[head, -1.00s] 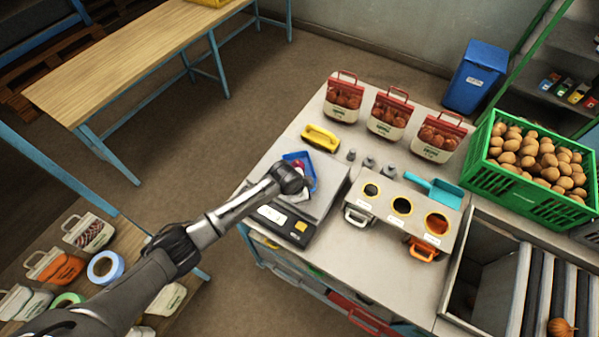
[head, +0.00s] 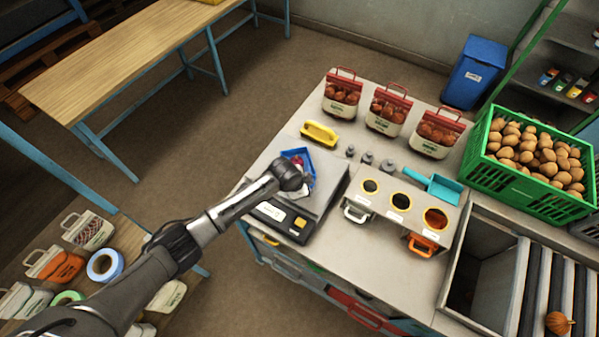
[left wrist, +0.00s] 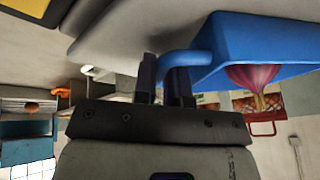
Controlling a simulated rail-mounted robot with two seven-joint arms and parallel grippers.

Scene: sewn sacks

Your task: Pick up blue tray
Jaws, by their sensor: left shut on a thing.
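The blue tray (head: 297,153) is at the weighing scale (head: 335,178) on the workbench, mostly hidden behind my left gripper (head: 291,178) in the head view. In the left wrist view the tray (left wrist: 275,32) fills the upper right, with a reddish onion (left wrist: 255,76) in it. My left gripper (left wrist: 164,72) is shut on the tray's blue handle (left wrist: 188,59). I cannot tell whether the tray touches the scale's plate. My right gripper is not in view.
A yellow-handled item (head: 319,134) lies behind the scale. Several onion sacks (head: 388,110) stand along the back.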

